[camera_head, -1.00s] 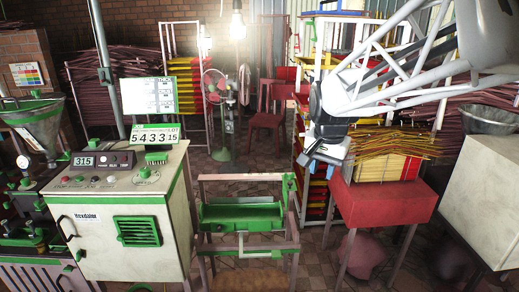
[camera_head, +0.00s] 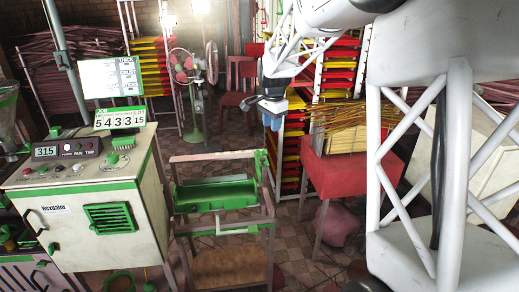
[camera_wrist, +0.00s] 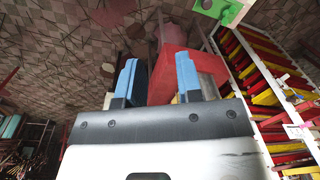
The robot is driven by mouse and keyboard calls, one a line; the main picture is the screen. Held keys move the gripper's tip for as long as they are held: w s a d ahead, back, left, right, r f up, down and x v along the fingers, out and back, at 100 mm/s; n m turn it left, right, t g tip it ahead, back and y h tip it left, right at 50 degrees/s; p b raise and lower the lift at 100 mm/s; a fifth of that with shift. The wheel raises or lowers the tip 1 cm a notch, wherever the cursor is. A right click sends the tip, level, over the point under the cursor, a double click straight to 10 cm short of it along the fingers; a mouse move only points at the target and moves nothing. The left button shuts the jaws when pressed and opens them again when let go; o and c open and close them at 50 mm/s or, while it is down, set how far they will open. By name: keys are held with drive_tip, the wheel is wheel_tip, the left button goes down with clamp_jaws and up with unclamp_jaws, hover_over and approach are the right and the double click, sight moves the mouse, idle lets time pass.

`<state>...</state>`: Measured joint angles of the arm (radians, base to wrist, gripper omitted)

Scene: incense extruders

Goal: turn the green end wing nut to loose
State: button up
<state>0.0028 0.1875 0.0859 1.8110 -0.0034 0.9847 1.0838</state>
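My gripper (camera_head: 272,117) hangs in mid-air in the head view, between the green trough frame and the red stool. In the wrist view my gripper (camera_wrist: 157,78) shows two blue fingers, well apart, with nothing between them. I cannot make out the green end wing nut in either view. Part of a machine with green parts (camera_head: 12,236) shows at the far left edge of the head view, cut off by the frame. My gripper is far to the right of it.
A white control cabinet (camera_head: 80,222) with a green vent stands at left. A green trough (camera_head: 218,193) sits in a frame at centre. A red stool (camera_head: 338,180) bears a bundle of thin sticks (camera_head: 360,113). Racks of red and yellow trays (camera_head: 338,68) stand behind. Open tiled floor lies beyond the trough.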

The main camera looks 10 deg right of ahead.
drive_tip(key=w+f+m, duration=0.3)
drive_tip(key=w+f, duration=0.4)
drive_tip(key=w, duration=0.4)
drive_tip(key=m, duration=0.3)
hover_over(261, 152)
drive_tip(key=shift+g, duration=0.4)
drive_tip(key=f, duration=0.8)
drive_tip(key=shift+w+d, duration=0.1)
drive_tip(key=shift+w, duration=0.15)
drive_tip(key=shift+f, duration=0.1)
drive_tip(key=shift+f, duration=3.85)
clamp_jaws()
